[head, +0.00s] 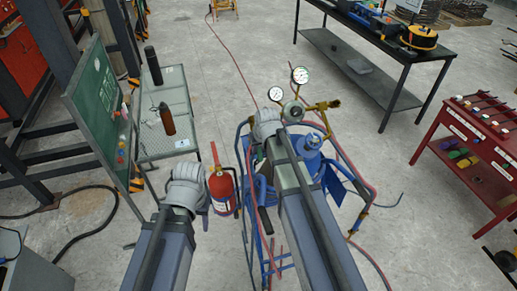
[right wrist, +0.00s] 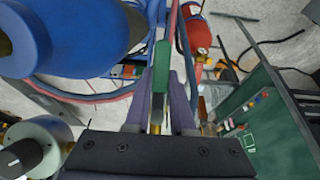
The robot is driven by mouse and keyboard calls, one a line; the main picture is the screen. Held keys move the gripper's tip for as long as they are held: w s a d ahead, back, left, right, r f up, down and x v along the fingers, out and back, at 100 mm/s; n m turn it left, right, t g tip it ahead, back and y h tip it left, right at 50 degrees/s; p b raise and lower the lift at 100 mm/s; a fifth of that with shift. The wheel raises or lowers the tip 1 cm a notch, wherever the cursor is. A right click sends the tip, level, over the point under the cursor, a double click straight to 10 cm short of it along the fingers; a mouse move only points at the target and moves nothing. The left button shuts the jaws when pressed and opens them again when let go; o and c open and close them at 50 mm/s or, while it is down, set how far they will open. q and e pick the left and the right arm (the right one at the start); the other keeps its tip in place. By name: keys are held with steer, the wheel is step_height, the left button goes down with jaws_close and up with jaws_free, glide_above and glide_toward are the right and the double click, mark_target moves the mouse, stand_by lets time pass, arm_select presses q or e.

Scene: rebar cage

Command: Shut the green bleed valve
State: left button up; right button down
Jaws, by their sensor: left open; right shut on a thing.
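The green bleed valve (right wrist: 162,70) shows in the right wrist view as a long green lever. It stands between the purple-grey fingers of my right gripper (right wrist: 161,98), which is shut on it. In the head view my right gripper (head: 267,122) is at the gas cart beside the regulator (head: 292,110), and its fingers and the valve cannot be made out there. My left gripper (head: 188,186) is open and empty, near the red fire extinguisher (head: 222,190), its fingers mostly hidden by the wrist.
A blue cylinder (head: 308,150) stands in the blue cart. Two gauges (head: 276,93) (head: 300,75) rise above the regulator. Red and blue hoses hang around the cart. A green board (head: 95,100) and a mesh table (head: 165,115) stand left, a red tool cart (head: 475,150) right.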

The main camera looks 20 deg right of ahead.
stand_by(0.6)
steer(key=shift+w+a+r+m+t+y+b, duration=0.35)
steer(key=shift+a+m+t+y+b, duration=0.5)
steer(key=shift+m, duration=1.7)
steer(key=shift+w+a+r+m+t+y+b, duration=0.2)
steer(key=shift+r+m+t+y+b, duration=0.6)
steer(key=shift+m, duration=1.8)
steer(key=shift+w+a+f+m+t+y+b, duration=0.1)
steer(key=shift+w+a+m+t+y+b, duration=0.3)
steer(key=shift+m+y+b, duration=1.55)
steer(key=shift+a+r+m+h+p, duration=0.15)
steer(key=shift+m+h+p, duration=0.25)
steer(key=shift+m+p, duration=0.4)
steer(key=c, duration=0.8)
jaws_free()
steer(key=shift+o, duration=0.2)
